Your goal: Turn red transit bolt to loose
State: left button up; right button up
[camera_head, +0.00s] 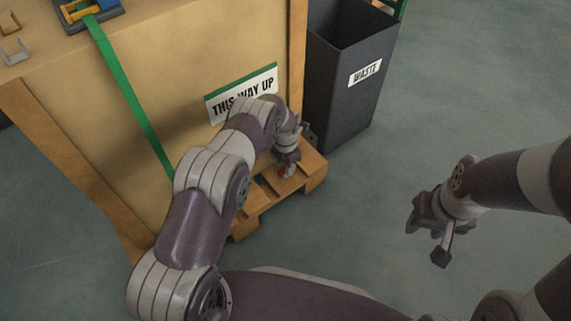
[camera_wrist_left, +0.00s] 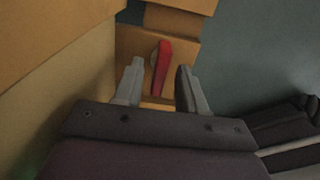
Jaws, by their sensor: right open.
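The red transit bolt (camera_wrist_left: 162,68) shows in the left wrist view as a red bar handle with a pale round edge beside it, on the wooden pallet by the crate. In the head view only a small bit of its red (camera_head: 287,171) shows under my left gripper (camera_head: 287,163). In the left wrist view my left gripper (camera_wrist_left: 158,88) is open, with one finger on each side of the red handle and gaps on both sides. My right gripper (camera_head: 430,232) is open and empty over the floor at the right.
The wooden crate (camera_head: 60,125) with a green strap (camera_head: 128,92) and a "THIS WAY UP" sign (camera_head: 226,102) stands on the pallet (camera_head: 314,167). A dark waste bin (camera_head: 345,105) stands close behind the pallet's right end. The floor at the right is clear.

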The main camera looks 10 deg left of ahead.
pick_arm(q)
notch_tip(320, 180, up, 13)
jog(key=p, duration=0.7)
jog(key=shift+f, duration=0.15)
